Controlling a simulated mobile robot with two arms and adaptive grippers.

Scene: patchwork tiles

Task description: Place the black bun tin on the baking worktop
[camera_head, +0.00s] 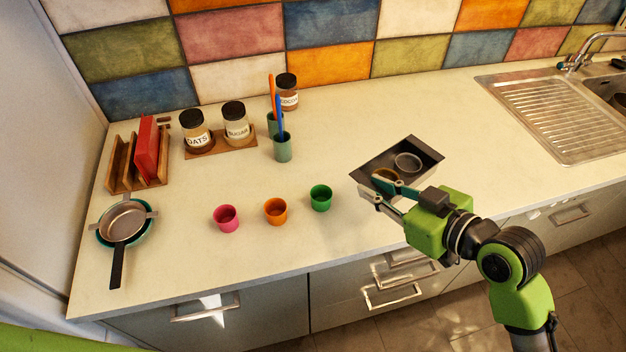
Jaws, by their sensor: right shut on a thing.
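The black bun tin (420,147) is a dark rectangular tray right of the middle of the pale worktop (350,120). Two round shapes show in it: a pale grey ring and a brownish one. My right gripper (369,187) reaches in from the lower right and is shut on the tin at its near side. Its fingers and wrist hide part of the tin's near edge. I cannot tell whether the tin rests on the worktop or is held just above it. My left gripper is out of view.
Pink (226,218), orange (276,211) and green (321,198) cups stand left of the tin. Labelled jars (236,124), a utensil pot (282,148), a wooden rack (123,163) and pans (122,222) stand farther left. The sink (560,110) is at the right.

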